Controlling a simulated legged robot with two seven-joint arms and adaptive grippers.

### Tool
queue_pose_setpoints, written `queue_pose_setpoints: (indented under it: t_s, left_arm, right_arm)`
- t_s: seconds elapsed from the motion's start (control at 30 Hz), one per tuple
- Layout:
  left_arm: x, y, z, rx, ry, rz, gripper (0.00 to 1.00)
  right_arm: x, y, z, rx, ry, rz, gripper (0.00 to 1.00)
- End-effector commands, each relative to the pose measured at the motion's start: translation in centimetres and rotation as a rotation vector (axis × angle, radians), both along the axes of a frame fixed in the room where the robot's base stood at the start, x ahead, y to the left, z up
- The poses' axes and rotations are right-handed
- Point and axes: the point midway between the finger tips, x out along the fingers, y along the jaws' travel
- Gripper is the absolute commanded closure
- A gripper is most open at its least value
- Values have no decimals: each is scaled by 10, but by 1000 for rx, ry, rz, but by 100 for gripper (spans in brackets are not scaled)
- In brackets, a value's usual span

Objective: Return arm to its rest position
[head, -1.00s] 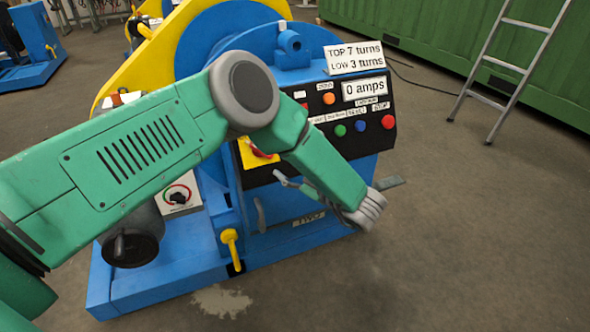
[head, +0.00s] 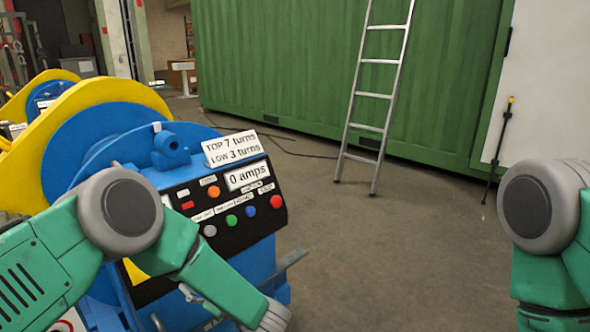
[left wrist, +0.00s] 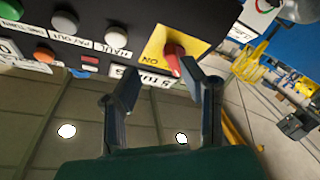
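My left arm reaches in from the left in the head view, its green forearm (head: 205,275) bent down in front of the blue machine (head: 185,160). Its gripper is mostly hidden there. In the left wrist view my left gripper (left wrist: 160,84) is open and empty. Its two dark fingers point at the machine's panel. A red knob (left wrist: 174,58) on a yellow plate marked ON lies just beyond the fingertips; I cannot tell whether they touch. My right arm (head: 545,250) shows at the right edge of the head view; its gripper is out of view.
A grey lever (head: 285,265) sticks out at the machine's right. A ladder (head: 375,95) leans on a green container (head: 275,60). The floor between machine and right arm is clear.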

Motion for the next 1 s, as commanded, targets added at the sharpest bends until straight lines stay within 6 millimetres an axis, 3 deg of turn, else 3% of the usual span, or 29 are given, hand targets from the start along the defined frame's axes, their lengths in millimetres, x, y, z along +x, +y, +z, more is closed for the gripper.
queue_pose_setpoints:
  t_s: [0.13, 0.23, 0.4, 0.5, 0.7, 0.8, 0.9, 1.0]
  left_arm:
    - [-8, -7, -35, 0, 226, -357, 64]
    - [-34, -13, -67, -10, 427, -583, 64]
    - [-115, -14, -112, -56, 806, -894, 64]
    - [-170, -8, -126, -95, 1003, -1019, 64]
    - [-277, 8, -128, -184, 1344, -1200, 64]
    - [-320, 16, -121, -228, 1470, -1257, 64]
    - [-349, 21, -114, -261, 1555, -1294, 64]
    - [-365, 24, -110, -279, 1603, -1314, 64]
  right_arm:
    - [0, 0, 17, 0, 0, 0, 60]
    - [0, 0, 26, 0, 0, 0, 60]
    - [0, 0, 39, 0, 0, 0, 60]
    - [0, 0, 45, 0, 0, 0, 60]
    - [0, 0, 54, 0, 0, 0, 60]
    - [0, 0, 57, 0, 0, 0, 60]
    - [0, 0, 59, 0, 0, 0, 60]
    - [0, 0, 60, 0, 0, 0, 60]
